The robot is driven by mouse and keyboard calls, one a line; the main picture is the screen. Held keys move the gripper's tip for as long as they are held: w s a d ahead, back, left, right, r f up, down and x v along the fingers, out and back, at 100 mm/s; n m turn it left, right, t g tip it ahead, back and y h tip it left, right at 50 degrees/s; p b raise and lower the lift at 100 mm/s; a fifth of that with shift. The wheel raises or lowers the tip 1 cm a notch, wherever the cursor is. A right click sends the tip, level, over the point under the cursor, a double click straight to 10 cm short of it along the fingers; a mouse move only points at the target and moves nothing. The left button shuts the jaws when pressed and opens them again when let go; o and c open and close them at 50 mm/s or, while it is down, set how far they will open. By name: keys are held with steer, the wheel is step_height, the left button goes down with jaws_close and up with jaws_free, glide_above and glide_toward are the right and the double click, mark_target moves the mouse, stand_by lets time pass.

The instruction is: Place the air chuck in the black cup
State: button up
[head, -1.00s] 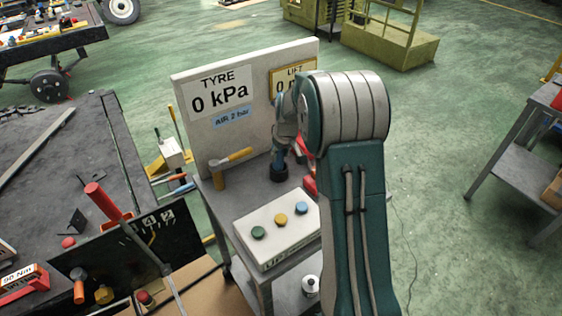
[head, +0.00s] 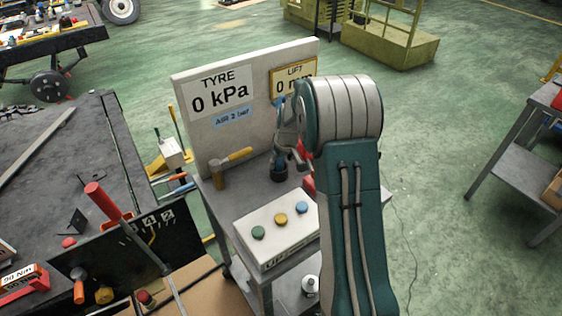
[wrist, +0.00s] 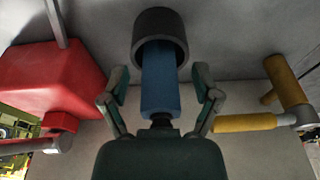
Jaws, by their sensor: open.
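The blue air chuck (wrist: 160,85) stands with its lower end inside the mouth of the black cup (wrist: 160,22). In the head view the blue chuck (head: 279,157) shows above the dark cup (head: 279,175), which sits on the small bench (head: 222,200) in front of the panel. My gripper (wrist: 158,77) is open, with one finger on each side of the chuck and a visible gap to it on both sides. In the head view my gripper (head: 288,130) is partly hidden by my arm. The chuck's end inside the cup is hidden.
A yellow-and-grey tool (head: 230,166) lies left of the cup; a red object (head: 307,178) is close on its right. A button box (head: 279,225) stands in front, and the display panel (head: 235,120) rises behind. Open floor (head: 440,150) is to the right.

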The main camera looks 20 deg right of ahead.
steer(key=a+v, duration=0.1)
steer(key=v, duration=1)
steer(key=s+a+r+t, duration=0.1)
steer(key=s+a+r, duration=0.6)
steer(key=s+r, duration=0.5)
steer(key=s+a+m+t, duration=0.1)
steer(key=s+a, duration=0.1)
steer(key=s, duration=0.7)
steer(key=s+a+m+t, duration=0.1)
steer(key=s+a, duration=0.1)
steer(key=s, duration=0.7)
steer(key=shift+s+a+f+h, duration=0.2)
steer(key=shift+s+a+h, duration=0.1)
steer(key=shift+a, duration=0.1)
